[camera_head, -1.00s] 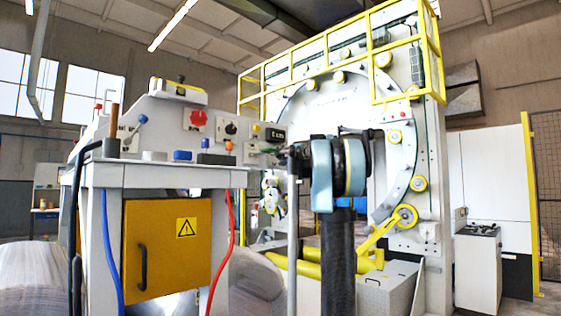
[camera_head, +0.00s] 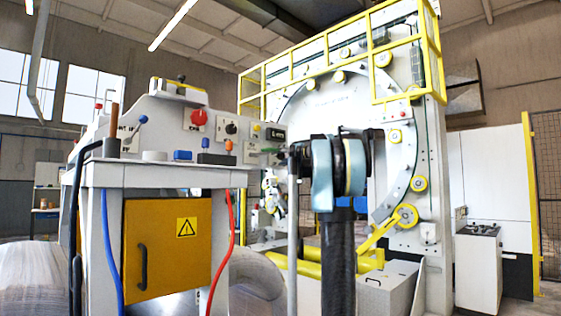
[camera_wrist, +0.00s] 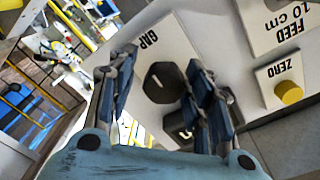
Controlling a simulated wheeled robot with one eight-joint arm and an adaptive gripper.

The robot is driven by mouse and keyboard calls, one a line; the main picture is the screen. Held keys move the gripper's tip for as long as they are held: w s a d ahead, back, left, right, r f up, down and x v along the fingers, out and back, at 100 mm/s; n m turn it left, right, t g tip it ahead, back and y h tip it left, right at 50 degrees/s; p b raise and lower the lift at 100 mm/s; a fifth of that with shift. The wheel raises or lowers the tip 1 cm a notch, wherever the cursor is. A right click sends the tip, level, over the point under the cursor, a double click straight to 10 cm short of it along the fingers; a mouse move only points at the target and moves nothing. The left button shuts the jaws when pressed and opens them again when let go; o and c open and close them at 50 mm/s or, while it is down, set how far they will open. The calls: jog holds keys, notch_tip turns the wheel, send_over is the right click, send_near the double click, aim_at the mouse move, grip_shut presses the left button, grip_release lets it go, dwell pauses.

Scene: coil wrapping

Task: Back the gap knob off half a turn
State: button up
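The gap knob (camera_wrist: 162,83) is a dark, many-sided knob with a white pointer line, on a white panel marked GAP, in the wrist view. My gripper (camera_wrist: 161,60) has its two jointed blue-grey fingers apart, one on each side of the knob. A narrow strip of panel shows between the left finger and the knob; the right finger is very close to it, and I cannot tell whether it touches. In the head view my gripper (camera_head: 288,152) is at the panel's right end and the knob cannot be made out.
A yellow button (camera_wrist: 289,92) marked ZERO and a FEED sign (camera_wrist: 284,25) reading 1.0 cm sit right of the knob. A red knob (camera_head: 198,118) and a black knob (camera_head: 231,128) are on the console. The large wrapping ring (camera_head: 400,145) stands behind my arm.

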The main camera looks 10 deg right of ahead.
jog(key=shift+s, duration=0.1)
jog(key=v, duration=1.1)
jog(key=shift+s+d, duration=0.2)
jog(key=shift+s, duration=0.05)
